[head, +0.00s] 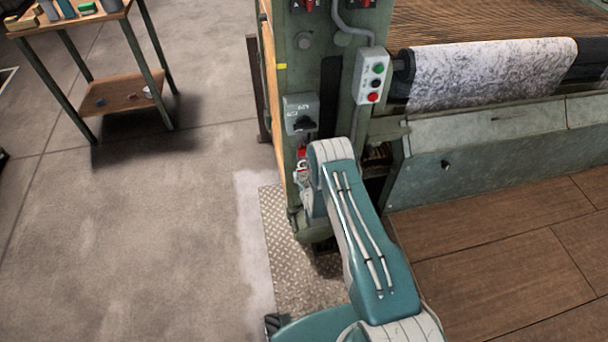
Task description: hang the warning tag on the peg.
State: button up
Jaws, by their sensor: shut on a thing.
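A small red and white piece, which looks like the warning tag (301,154), shows just left of the end of my arm, below a grey switch box (299,112) on the green machine post. My gripper (303,176) is mostly hidden by my own arm. It is at the front of the post and shut on the tag. The grip itself is too small to see clearly. I cannot make out the peg for certain; it may be hidden behind the tag or my arm.
A fabric roll (490,72) and a metal panel (490,150) lie right. A table (70,22) stands upper left. The concrete floor (150,230) left is clear.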

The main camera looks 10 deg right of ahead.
jog(key=o, duration=1)
jog(key=shift+s, duration=0.15)
jog(key=s, duration=0.4)
jog(key=s+r, duration=0.1)
jog(key=s, duration=0.6)
jog(key=shift+s+r, duration=0.3)
jog(key=shift+r, duration=0.05)
